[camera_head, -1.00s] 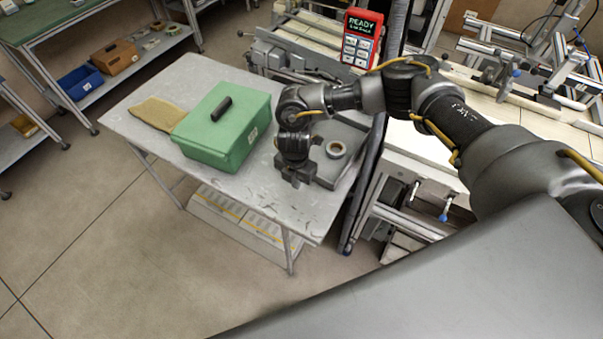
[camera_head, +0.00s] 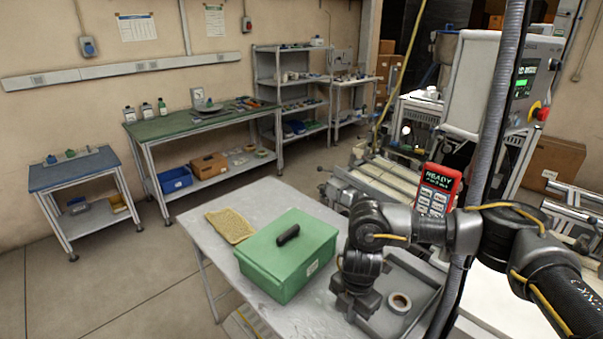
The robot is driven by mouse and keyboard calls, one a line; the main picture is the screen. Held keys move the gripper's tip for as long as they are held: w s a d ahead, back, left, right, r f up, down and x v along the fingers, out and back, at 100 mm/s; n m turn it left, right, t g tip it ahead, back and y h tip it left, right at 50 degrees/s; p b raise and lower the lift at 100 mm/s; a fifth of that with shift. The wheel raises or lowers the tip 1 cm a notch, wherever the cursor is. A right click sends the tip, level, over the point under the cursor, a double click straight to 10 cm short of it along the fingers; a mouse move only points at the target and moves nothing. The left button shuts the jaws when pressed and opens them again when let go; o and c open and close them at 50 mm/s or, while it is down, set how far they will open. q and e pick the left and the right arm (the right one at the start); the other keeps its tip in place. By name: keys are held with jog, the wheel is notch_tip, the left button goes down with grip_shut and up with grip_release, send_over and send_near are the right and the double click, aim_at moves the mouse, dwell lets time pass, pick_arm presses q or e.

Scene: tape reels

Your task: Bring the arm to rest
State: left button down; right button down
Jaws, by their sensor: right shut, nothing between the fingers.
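My right arm comes in from the right, and its gripper (camera_head: 354,312) hangs over the grey metal table, pointing down beside the tray. The gripper is shut with nothing held. A green box (camera_head: 290,262) with a closed lid and black handle stands on the table, left of the gripper. A tape reel (camera_head: 399,302) lies in the grey tray (camera_head: 425,283), right of the gripper. My left gripper is not in view.
A tan cloth (camera_head: 230,226) lies on the table's far left. A red handheld panel reading READY (camera_head: 437,190) is behind my arm, beside an upright post (camera_head: 492,110). A green workbench (camera_head: 205,118) and shelves stand at the back. Floor at left is clear.

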jog(key=s+a+f+y, duration=0.2)
jog(key=s+a+y, duration=0.1)
jog(key=a, duration=0.4)
jog(key=s+a+f+y, duration=0.2)
jog(key=s+a, duration=0.2)
jog(key=a, duration=0.3)
jog(key=s+a+r+m+t+y, duration=0.3)
jog(key=a+r+m+t+y, duration=0.15)
jog(key=a, duration=0.45)
jog(key=s+d+f+m+t+h, duration=0.1)
jog(key=d+f+m+t+h, duration=0.15)
jog(key=d+m, duration=0.45)
jog(key=d+f+m+t+h, duration=0.1)
jog(key=d+m+h, duration=0.2)
jog(key=d+m, duration=0.45)
jog(key=s+d+f+m+g+h, duration=0.2)
jog(key=s+d+f+m, duration=0.15)
jog(key=s+d, duration=0.5)
jog(key=s+d+f+m+g+h, duration=0.2)
jog(key=s+d+f+g, duration=0.15)
jog(key=s+d, duration=0.5)
jog(key=s+d+f+b+x, duration=0.1)
jog(key=s+x, duration=0.2)
jog(key=x, duration=1.1)
jog(key=s+d+b+x, duration=0.1)
jog(key=s+x, duration=0.2)
jog(key=x, duration=1.1)
jog(key=s+d+f+n+g+b, duration=0.1)
jog(key=s+d+f, duration=0.2)
jog(key=s+f, duration=1.3)
